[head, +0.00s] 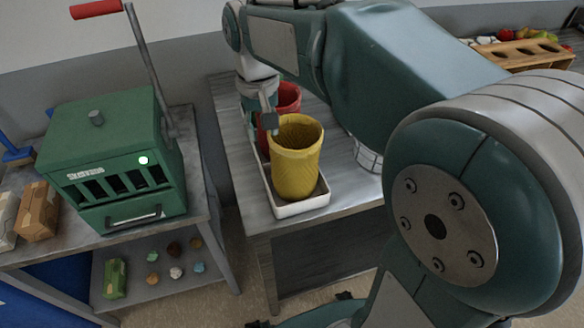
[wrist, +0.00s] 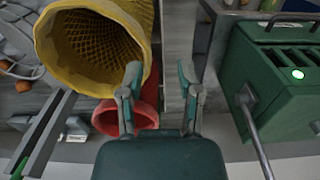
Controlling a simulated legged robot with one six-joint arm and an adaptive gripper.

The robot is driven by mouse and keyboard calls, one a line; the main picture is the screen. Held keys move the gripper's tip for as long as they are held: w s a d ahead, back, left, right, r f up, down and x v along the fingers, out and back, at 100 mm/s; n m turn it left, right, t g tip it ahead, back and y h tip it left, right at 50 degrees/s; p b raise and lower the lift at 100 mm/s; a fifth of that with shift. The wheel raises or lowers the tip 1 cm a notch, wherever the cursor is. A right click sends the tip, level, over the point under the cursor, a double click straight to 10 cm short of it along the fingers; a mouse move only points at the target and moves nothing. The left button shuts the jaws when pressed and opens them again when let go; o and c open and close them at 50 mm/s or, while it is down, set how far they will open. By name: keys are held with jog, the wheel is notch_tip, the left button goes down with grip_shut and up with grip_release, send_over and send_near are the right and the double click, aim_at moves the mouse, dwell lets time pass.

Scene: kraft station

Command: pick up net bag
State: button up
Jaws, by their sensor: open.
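A pale, open-mesh net object, which looks like the net bag (head: 368,155), stands on the grey table right of the yellow bin, partly hidden by my arm. In the wrist view, pale netting with orange-brown items (wrist: 14,62) shows at the left edge, cut off by the frame. My gripper (wrist: 160,75) is open, with nothing between its fingers. In the head view my gripper (head: 268,118) is beside the yellow bin, in front of the red one, away from the netting.
A yellow textured bin (head: 295,170) and a red bin (head: 288,97) stand in a white tray (head: 302,206) close to my gripper. A green press (head: 120,165) with a long red-handled lever is on the left bench. A wooden rack (head: 520,52) is at the back right.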

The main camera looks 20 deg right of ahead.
aim_at(271, 154)
jog(key=f, duration=0.1)
jog(key=d+f, duration=0.1)
jog(key=f, duration=0.2)
jog(key=shift+s+d+f, duration=0.2)
jog(key=shift+s+f, duration=0.05)
jog(key=shift+f, duration=0.05)
jog(key=shift+a+f, duration=0.1)
jog(key=shift+f, duration=0.15)
jog(key=shift+a, duration=0.3)
grip_shut()
jog(key=shift+d, duration=0.2)
